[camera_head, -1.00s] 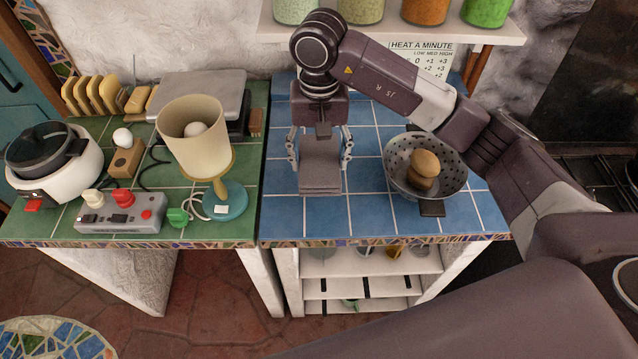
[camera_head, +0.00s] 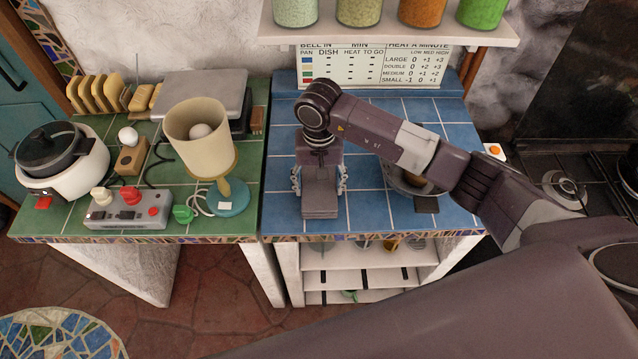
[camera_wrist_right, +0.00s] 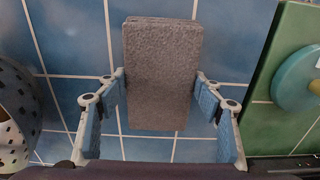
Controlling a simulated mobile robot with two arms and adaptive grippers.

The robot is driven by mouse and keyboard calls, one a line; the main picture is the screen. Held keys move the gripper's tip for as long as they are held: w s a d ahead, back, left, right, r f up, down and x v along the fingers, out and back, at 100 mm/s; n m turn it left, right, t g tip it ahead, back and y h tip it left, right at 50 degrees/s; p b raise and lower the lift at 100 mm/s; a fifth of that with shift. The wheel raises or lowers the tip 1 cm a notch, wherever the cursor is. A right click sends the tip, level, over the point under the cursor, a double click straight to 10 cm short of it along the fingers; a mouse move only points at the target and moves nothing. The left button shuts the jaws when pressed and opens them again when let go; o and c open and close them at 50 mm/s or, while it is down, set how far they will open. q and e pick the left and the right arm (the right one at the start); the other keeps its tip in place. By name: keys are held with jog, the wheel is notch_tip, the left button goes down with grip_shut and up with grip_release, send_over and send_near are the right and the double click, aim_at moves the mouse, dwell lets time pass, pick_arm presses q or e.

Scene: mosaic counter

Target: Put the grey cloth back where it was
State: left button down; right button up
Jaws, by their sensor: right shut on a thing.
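The grey cloth (camera_head: 320,197) is a folded, flat rectangular pad over the blue tiled counter (camera_head: 375,215), near its front edge. It also shows in the wrist view (camera_wrist_right: 162,75), between the two fingers. My right gripper (camera_head: 320,182) points down and is shut on the cloth, one finger on each side. I cannot tell whether the cloth touches the tiles. My left gripper is not in view.
A grey speckled colander (camera_head: 400,186) stands right of the gripper, partly hidden by my right arm. A lamp with a beige shade (camera_head: 198,150) stands on the green tiled counter (camera_head: 60,222) to the left. Blue tiles between the cloth and colander are clear.

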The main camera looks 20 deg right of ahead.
aim_at(319, 187)
jog(key=shift+f, duration=0.2)
jog(key=o, duration=1)
jog(key=shift+r, duration=0.2)
notch_tip(319, 187, up, 12)
jog(key=b, duration=0.4)
jog(key=shift+b, duration=0.35)
